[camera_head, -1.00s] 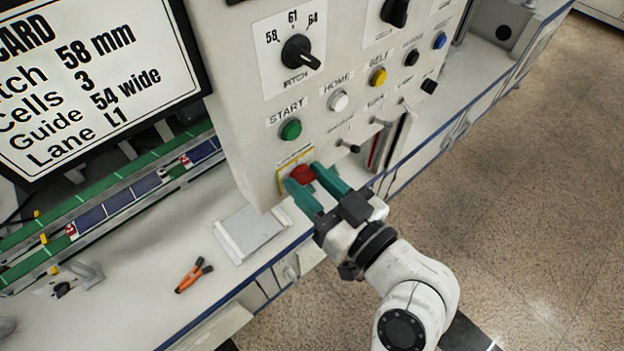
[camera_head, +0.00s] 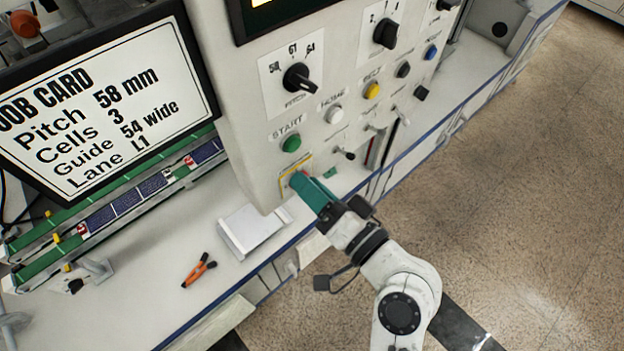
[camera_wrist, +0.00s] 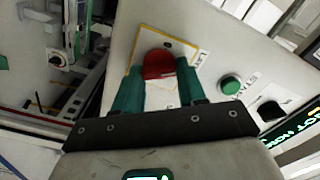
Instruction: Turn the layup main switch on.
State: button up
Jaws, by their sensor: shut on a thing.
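The main switch is a red knob (camera_head: 296,178) on a yellow-edged plate (camera_head: 282,186), low on the panel face below the green START button. My gripper (camera_head: 306,184) reaches it from the front right, its teal fingers largely hiding the knob in the head view. In the wrist view the red knob (camera_wrist: 158,66) sits between the two teal fingertips of my gripper (camera_wrist: 157,80), one on each side. My gripper is shut on the knob. The knob's angle mark is hidden.
The green START button (camera_head: 291,143) is just above the switch. A small toggle (camera_head: 345,153) sticks out to the right of it. The job card screen (camera_head: 105,120) is at left.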

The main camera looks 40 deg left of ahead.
jog(key=shift+w+f+m+p, duration=0.1)
jog(key=shift+m+p, duration=1.95)
jog(key=shift+m, duration=1.15)
jog(key=o, duration=1.1)
jog(key=shift+c, duration=0.2)
jog(key=shift+d, duration=0.1)
jog(key=d+b, duration=0.3)
jog(key=d, duration=0.7)
jog(key=shift+s+d, duration=0.35)
jog(key=shift+s, duration=0.1)
jog(key=shift+f, duration=0.1)
